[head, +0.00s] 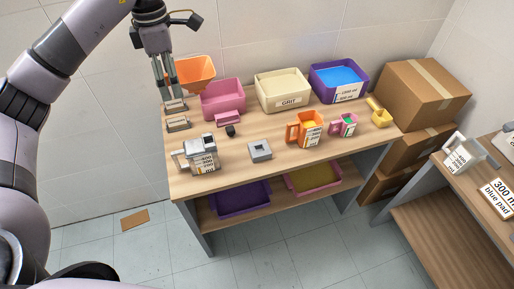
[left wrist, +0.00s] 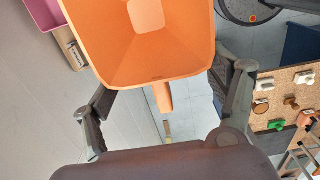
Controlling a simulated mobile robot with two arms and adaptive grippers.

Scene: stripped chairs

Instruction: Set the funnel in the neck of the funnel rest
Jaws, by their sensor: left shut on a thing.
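The orange funnel (head: 196,72) is at the back left of the workbench, beside the fingers of my left gripper (head: 172,97). In the left wrist view the funnel (left wrist: 158,60) fills the top middle, its wide mouth towards the camera and its spout below. The fingers of my left gripper (left wrist: 165,120) lie on either side, and the gripper is shut on the funnel. A grey square block with a hole in its top (head: 260,151) stands near the bench's front middle; it looks like the funnel rest. It is apart from the funnel. My right gripper is out of view.
Pink (head: 223,101), cream (head: 284,94) and purple (head: 340,84) tubs line the bench's back. A grey-white jug (head: 202,156) stands left of the block, and an orange jug (head: 305,131) right. Cardboard boxes (head: 420,90) stand right.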

